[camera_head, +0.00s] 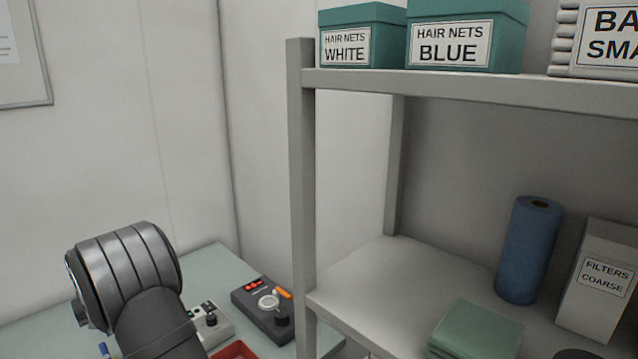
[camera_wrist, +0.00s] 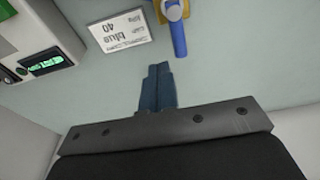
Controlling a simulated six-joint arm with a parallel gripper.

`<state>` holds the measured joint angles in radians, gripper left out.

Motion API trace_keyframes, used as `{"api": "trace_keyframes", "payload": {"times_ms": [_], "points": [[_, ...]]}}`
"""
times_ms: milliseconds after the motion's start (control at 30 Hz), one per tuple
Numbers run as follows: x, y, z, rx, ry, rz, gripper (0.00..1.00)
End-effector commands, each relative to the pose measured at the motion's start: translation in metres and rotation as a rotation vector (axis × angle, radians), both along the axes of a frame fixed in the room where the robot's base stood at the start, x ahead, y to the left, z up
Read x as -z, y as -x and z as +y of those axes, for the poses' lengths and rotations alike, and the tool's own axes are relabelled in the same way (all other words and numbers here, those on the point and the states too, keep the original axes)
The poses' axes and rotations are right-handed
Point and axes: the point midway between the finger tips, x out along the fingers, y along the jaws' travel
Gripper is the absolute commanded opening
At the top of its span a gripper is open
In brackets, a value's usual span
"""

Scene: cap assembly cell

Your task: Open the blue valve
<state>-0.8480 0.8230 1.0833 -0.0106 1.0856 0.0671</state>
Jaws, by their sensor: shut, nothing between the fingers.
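The blue valve shows in the wrist view as a blue lever handle (camera_wrist: 179,38) on a yellow mount (camera_wrist: 163,12), cut off by the top edge. The handle's free end points toward my gripper. My gripper (camera_wrist: 159,68) is shut and empty, its dark blue fingers together just below and left of the handle's end in the picture. A gap of tabletop shows between fingertips and handle. Whether the fingers are above the handle's height I cannot tell. In the head view my arm hides the gripper; a small blue bit (camera_head: 103,349) shows beside it, too small to identify.
A device with a green display (camera_wrist: 42,66) stands at the left. In the head view, a dark control box (camera_head: 264,308) and a light switch box (camera_head: 211,323) sit near a shelf post (camera_head: 301,200).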

Motion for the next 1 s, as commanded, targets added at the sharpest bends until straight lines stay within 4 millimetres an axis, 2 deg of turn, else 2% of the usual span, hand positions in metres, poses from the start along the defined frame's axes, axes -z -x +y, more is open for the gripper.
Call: {"api": "trace_keyframes", "payload": {"times_ms": [467, 1000], "points": [[0.001, 0.000, 0.000, 0.000, 0.000, 0.000, 0.00], [0.021, 0.000, 0.000, 0.000, 0.001, 0.001, 0.00]]}}
